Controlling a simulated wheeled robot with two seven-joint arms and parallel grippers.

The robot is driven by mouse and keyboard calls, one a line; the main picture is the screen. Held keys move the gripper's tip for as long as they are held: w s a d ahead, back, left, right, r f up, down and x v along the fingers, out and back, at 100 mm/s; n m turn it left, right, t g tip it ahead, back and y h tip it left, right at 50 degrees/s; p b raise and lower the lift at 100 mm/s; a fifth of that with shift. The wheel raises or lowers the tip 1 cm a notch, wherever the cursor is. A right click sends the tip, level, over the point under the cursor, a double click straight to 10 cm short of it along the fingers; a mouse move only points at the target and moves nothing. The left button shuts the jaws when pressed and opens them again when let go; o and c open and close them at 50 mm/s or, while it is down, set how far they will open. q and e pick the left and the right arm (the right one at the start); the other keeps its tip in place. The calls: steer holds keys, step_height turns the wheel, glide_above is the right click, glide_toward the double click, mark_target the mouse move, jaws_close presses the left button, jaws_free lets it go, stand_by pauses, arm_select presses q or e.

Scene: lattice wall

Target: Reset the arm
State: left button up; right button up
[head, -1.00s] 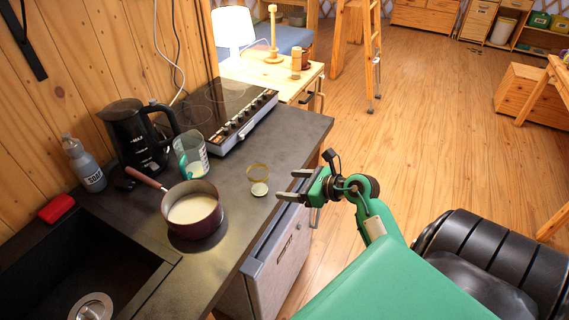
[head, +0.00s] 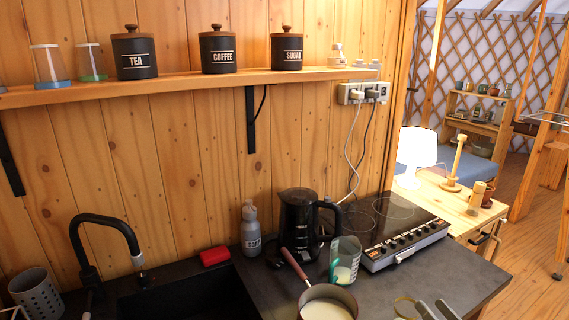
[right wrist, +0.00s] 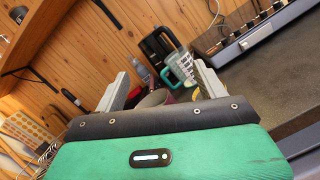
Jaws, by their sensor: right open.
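My right gripper (head: 436,310) shows at the bottom edge of the head view, only its grey fingertips in frame, over the dark counter's front right part. In the right wrist view its two fingers (right wrist: 160,85) stand wide apart with nothing between them. The saucepan (head: 327,303) with milky liquid and a reddish handle is left of the gripper, apart from it in the head view. A thin yellowish ring (head: 405,307) lies just left of the fingertips. My left gripper is not in view.
A measuring cup (head: 345,260), black kettle (head: 298,228), soap bottle (head: 250,230) and red sponge (head: 215,256) stand along the counter. The cooktop (head: 385,228) is at the right, the sink (head: 190,298) at the left. A shelf (head: 190,84) with canisters hangs above. Open floor is at the right.

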steer(key=s+d+f+m+g+h, duration=0.1)
steer(key=s+f+m+g+h, duration=0.4)
steer(key=m, duration=0.9)
steer(key=s+d+f+m+h, duration=0.1)
steer(key=s+f+m+h, duration=0.1)
steer(key=m+h, duration=0.8)
steer(key=s+a+f+m+g+y, duration=0.8)
steer(key=s+a+f+g+y, duration=0.25)
steer(key=s+a+f, duration=0.4)
step_height(320, 180, down, 28)
steer(key=r+g, duration=0.1)
steer(key=s+d+f+g, duration=0.1)
steer(key=s+d+f, duration=0.1)
steer(key=s+f, duration=1.7)
step_height(320, 180, down, 3)
steer(key=shift+s+d+r+n+h, duration=0.1)
steer(key=shift+s+d+n+h, duration=0.25)
steer(key=shift+s+n+h, duration=0.1)
steer(key=shift+g, duration=0.25)
